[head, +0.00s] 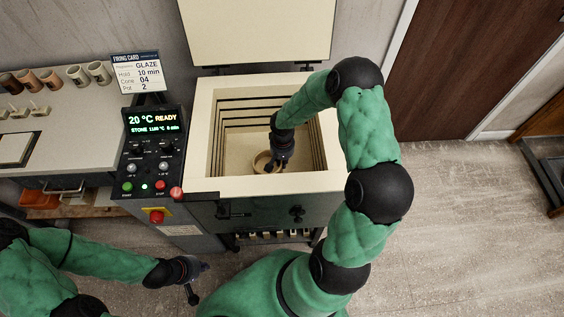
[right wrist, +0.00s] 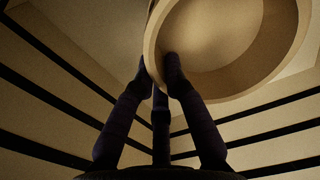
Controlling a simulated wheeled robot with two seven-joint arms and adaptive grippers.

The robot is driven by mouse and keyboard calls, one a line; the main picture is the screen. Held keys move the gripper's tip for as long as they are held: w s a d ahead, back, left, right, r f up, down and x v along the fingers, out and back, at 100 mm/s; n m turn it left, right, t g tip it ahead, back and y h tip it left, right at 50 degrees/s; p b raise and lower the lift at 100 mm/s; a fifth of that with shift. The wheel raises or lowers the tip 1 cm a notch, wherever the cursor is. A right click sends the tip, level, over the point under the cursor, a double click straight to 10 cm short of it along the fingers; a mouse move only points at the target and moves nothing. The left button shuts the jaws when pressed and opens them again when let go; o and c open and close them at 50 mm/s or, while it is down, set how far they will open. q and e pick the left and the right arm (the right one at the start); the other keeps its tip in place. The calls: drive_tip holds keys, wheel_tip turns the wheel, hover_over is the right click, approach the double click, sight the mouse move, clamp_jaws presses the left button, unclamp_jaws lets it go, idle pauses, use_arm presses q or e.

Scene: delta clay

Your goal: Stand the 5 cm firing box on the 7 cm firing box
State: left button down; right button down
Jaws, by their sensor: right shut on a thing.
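A round, beige, open-topped firing box (head: 262,161) is inside the kiln chamber. I cannot tell whether it is the 5 cm or the 7 cm one, and no second box can be made out. In the right wrist view the round box (right wrist: 225,50) fills the upper right, with its rim at the fingers. My right gripper (head: 275,164) reaches down into the kiln and is shut on the wall of this box; the fingers (right wrist: 162,68) also show in the wrist view. My left gripper (head: 200,282) is open and empty, low in front of the kiln.
The kiln (head: 205,145) is open, its lid (head: 258,30) raised behind; its walls surround my right gripper. The control panel (head: 150,150) reads 20 °C READY, with a firing card (head: 137,74) above. Several cups (head: 50,79) stand on the left counter (head: 75,130).

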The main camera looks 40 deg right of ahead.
drive_tip(key=shift+f, duration=0.25)
drive_tip(key=c, duration=1.3)
unclamp_jaws()
drive_tip(key=shift+r, duration=0.1)
drive_tip(key=shift+r, duration=0.45)
wheel_tip(320, 180, up, 12)
drive_tip(key=p, duration=0.5)
drive_tip(key=shift+f, duration=0.25)
